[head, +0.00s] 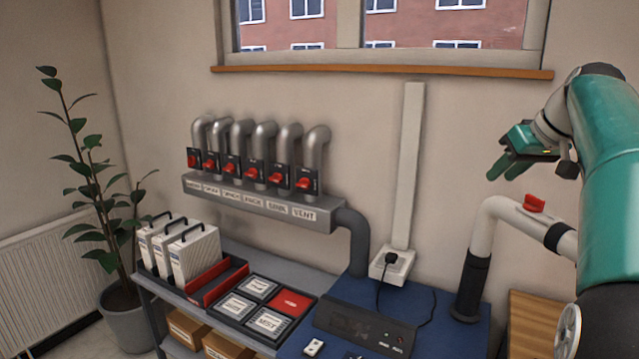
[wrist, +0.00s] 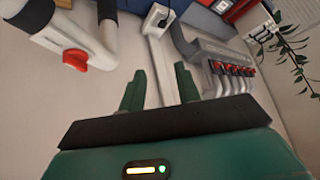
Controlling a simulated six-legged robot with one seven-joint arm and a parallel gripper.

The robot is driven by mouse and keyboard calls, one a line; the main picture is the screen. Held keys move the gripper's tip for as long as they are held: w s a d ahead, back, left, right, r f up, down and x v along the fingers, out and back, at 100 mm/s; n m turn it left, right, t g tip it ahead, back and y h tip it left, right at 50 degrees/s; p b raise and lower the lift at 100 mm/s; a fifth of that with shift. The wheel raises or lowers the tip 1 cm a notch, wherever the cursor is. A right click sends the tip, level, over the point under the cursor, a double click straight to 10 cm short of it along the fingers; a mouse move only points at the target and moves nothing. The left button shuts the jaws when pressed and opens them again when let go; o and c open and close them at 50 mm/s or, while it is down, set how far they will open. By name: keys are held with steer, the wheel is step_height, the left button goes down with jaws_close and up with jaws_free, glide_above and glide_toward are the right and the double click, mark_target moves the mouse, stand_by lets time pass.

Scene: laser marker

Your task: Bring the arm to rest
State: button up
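My green arm (head: 606,150) reaches in from the right side of the head view, bent at the top. My gripper (head: 512,168) is held up in front of the wall, above the white pipe with the red handle. In the wrist view the two green fingers of my gripper (wrist: 159,88) stand apart with nothing between them. The wall shows through the gap. The gripper touches nothing that I can see.
A white pipe (head: 500,208) with a red handle (head: 534,203) rises close below my gripper. A manifold (head: 262,203) with red valves is on the wall. The blue table (head: 446,335) holds a black box (head: 362,326). A plant (head: 125,260) stands far left.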

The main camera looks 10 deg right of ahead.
steer(key=s+a+f+g, duration=0.1)
steer(key=s+a+f, duration=0.3)
steer(key=a, duration=0.6)
steer(key=s+a+f, duration=0.3)
steer(key=a+f, duration=0.1)
steer(key=a, duration=0.7)
steer(key=s+a+f, duration=0.5)
steer(key=s+f, duration=0.2)
steer(key=f, duration=0.1)
steer(key=s+a+f+h, duration=0.1)
steer(key=s+a+f, duration=0.5)
steer(key=s+f, duration=0.2)
steer(key=shift+f+g, duration=0.4)
steer(key=shift+f, duration=0.2)
steer(key=shift+o, duration=0.4)
steer(key=shift+a, duration=0.1)
